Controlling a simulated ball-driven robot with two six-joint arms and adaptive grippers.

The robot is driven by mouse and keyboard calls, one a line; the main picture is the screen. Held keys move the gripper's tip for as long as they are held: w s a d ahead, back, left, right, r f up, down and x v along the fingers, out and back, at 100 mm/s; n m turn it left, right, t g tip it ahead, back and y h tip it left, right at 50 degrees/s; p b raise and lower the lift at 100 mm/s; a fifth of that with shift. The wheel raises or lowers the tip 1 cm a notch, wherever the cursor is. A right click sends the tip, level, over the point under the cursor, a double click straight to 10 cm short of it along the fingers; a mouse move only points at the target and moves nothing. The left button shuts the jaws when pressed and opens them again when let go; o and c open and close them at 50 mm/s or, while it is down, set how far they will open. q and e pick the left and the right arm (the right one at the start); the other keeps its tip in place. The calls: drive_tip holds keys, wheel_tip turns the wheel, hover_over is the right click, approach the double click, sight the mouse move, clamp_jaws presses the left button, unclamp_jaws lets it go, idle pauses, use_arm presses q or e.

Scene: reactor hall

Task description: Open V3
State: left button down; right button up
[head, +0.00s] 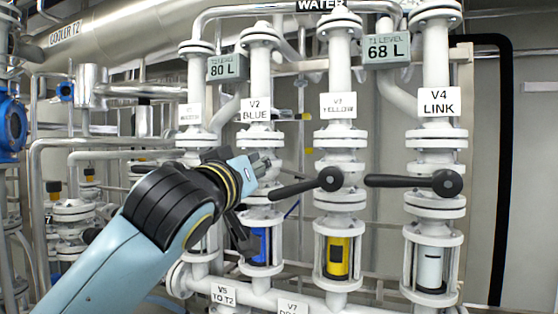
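The V3 valve, under a sign reading V3 YELLOW (338,105), is on the white vertical pipe in the middle of the head view. Its black lever (298,187) runs left from a round hub and slopes slightly down to its free end. Below it, a sight glass (338,257) shows yellow. My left gripper (262,164) is in front of the V2 pipe, left of the V3 lever and a little above its free end. It appears apart from the lever. Its fingers are small and overlap, so I cannot tell whether they are open. My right gripper is not in view.
The V4 LINK lever (408,181) lies nearly horizontal, its free end close to the V3 hub. The V2 BLUE pipe (259,70) stands behind my gripper. A dark part (241,235) hangs below the gripper. Displays read 80 L (227,68) and 68 L (386,49).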

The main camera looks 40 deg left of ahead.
use_arm(q)
drive_tip(key=r+p, duration=0.2)
drive_tip(key=p, duration=0.1)
hover_over(282, 195)
drive_tip(key=a, duration=0.1)
drive_tip(key=f, duration=0.3)
drive_tip(key=d+f, duration=0.1)
drive_tip(key=shift+s+f+p, duration=0.3)
wheel_tip(282, 195, down, 4)
drive_tip(key=n+b, duration=0.4)
drive_tip(key=b, duration=0.3)
drive_tip(key=shift+d+g+y, duration=0.1)
drive_tip(key=shift+g+y, duration=0.2)
drive_tip(key=shift+y, duration=0.1)
drive_tip(key=n+b, duration=0.1)
drive_tip(key=f+n+b, duration=0.1)
drive_tip(key=shift+d+f+n+b, duration=0.25)
drive_tip(key=shift+d+n+b, duration=0.15)
drive_tip(key=shift+w+r, duration=0.1)
drive_tip(key=shift+r, duration=0.05)
